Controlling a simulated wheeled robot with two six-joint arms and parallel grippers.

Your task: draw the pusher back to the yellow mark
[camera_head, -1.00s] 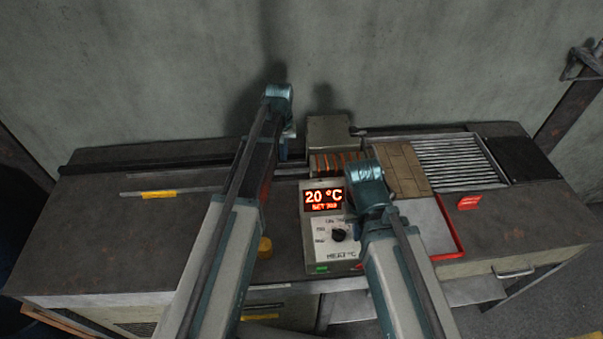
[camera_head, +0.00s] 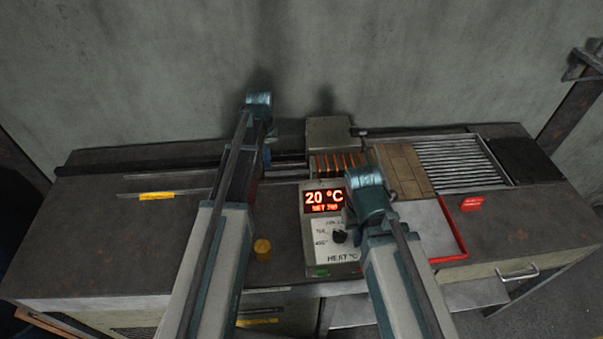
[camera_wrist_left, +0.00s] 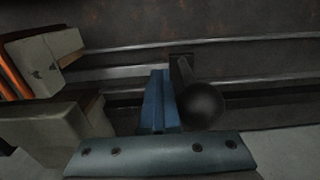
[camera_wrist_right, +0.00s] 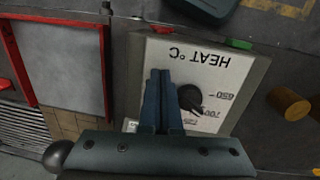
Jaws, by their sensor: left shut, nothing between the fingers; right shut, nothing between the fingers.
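The pusher's dark handle post (camera_wrist_left: 182,70) with a black ball knob (camera_wrist_left: 203,103) shows in the left wrist view. The knob is hidden behind my left arm in the head view. My left gripper (camera_wrist_left: 158,73) is shut and empty. Its blue fingers stand just beside the post and knob, on the furnace side; I cannot tell whether they touch. The yellow mark (camera_head: 157,196) lies on the bench to the left of my left arm, beside the rails. My right gripper (camera_wrist_right: 160,73) is shut and empty over the heat panel (camera_wrist_right: 215,75), beside its black dial (camera_wrist_right: 190,98).
The furnace block (camera_head: 329,132) and copper coil (camera_head: 338,163) stand right of my left gripper. The display (camera_head: 324,198) reads 20 °C. A brass cylinder (camera_head: 262,249) stands near the front. A red-edged tray (camera_head: 425,228) is at right. The bench's left part is clear.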

